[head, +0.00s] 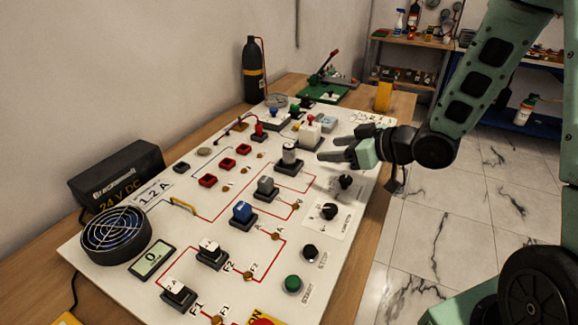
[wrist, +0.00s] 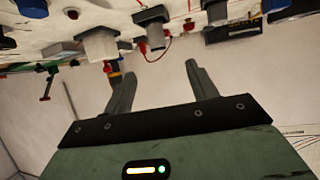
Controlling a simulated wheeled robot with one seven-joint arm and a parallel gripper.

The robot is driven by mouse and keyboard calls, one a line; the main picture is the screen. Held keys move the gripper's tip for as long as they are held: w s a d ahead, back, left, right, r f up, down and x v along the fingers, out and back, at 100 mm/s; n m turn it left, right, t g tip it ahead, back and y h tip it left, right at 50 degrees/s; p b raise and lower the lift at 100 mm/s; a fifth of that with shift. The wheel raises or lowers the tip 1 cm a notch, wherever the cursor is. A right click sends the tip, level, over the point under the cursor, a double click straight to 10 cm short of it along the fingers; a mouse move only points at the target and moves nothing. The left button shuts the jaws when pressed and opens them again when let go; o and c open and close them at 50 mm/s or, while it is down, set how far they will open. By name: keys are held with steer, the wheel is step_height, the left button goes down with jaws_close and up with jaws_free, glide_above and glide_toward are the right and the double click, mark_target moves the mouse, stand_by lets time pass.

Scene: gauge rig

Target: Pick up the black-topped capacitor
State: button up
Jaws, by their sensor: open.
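What looks like the black-topped capacitor (head: 290,153) is a short pale cylinder with a dark top, upright in a dark socket on the white panel (head: 218,291) in the head view. My gripper (head: 325,149) is open and empty, to the right of this cylinder and apart from it, its fingers pointing left. In the wrist view my gripper (wrist: 160,80) shows two spread fingers with nothing between them. Several parts hang from the top edge there, as the view is upside down; I cannot tell which is the capacitor.
A grey plug (head: 266,186) and a blue plug (head: 242,212) stand nearer. A black knob (head: 345,181) lies below my gripper. A fan (head: 116,237) and a black power box (head: 115,175) are at the left.

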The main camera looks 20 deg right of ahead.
mark_target(292, 149)
steer(key=x, duration=0.7)
steer(key=p+x, duration=0.1)
steer(key=x, duration=0.3)
steer(key=shift+w+r, duration=0.2)
steer(key=shift+p+x, duration=0.9)
steer(key=shift+x, duration=2.1)
steer(key=shift+d, duration=0.1)
steer(key=shift+y, duration=0.3)
steer(key=c, duration=1.1)
